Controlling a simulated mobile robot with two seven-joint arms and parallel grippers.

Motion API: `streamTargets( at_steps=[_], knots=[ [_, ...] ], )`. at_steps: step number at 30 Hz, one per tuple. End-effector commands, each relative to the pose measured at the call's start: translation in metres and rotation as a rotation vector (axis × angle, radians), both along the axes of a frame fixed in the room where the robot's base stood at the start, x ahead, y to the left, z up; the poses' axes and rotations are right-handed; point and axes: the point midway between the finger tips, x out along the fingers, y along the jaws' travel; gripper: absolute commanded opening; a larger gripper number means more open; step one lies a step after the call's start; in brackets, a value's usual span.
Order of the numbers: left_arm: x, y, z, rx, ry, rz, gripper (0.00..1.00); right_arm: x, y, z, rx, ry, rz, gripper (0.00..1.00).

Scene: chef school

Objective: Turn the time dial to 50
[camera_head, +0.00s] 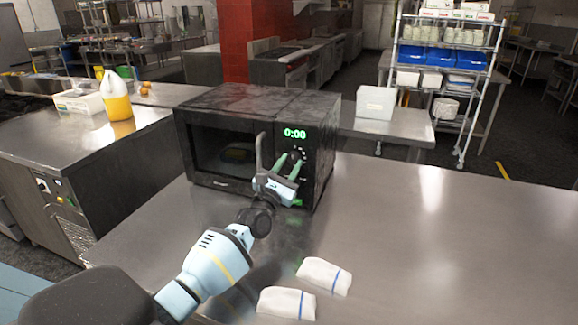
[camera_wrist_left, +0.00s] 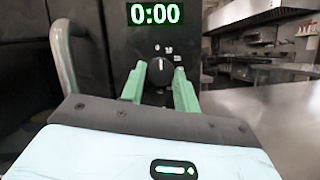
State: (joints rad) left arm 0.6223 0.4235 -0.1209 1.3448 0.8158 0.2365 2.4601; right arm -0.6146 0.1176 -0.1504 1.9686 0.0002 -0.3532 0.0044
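A black microwave (camera_head: 228,103) stands on the steel counter with its door shut. Its green display (camera_head: 295,133) reads 0:00, and the display also shows in the left wrist view (camera_wrist_left: 155,13). The round black time dial (camera_wrist_left: 160,70) sits below the display, its white pointer mark upright. My left gripper (camera_head: 289,165) is at the microwave's control panel. In the left wrist view its green fingers (camera_wrist_left: 159,82) are apart, one on each side of the dial; I cannot tell whether they touch it. My right gripper is in neither view.
The door handle (camera_wrist_left: 67,55) is close to the left of my left gripper. Two folded white cloths (camera_head: 287,302) (camera_head: 325,276) lie on the counter in front. The counter's right side (camera_head: 450,230) is clear. A yellow jug (camera_head: 116,96) stands on the left counter.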

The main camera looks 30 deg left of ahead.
Motion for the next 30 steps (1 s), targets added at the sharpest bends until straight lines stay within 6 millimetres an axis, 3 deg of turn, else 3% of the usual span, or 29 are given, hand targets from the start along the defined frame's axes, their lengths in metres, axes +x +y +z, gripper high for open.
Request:
streamTargets(
  at_steps=[3,14,30],
  knots=[
    [0.0,0.0,0.0,0.0,0.0,0.0,0.08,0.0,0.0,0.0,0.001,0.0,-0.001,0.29],
    [0.0,0.001,-0.002,0.078,0.021,-0.001,0.08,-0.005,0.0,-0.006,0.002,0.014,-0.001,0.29],
    [-0.001,0.004,0.002,0.527,0.127,-0.002,0.08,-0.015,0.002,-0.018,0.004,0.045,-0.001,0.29]
  ],
)
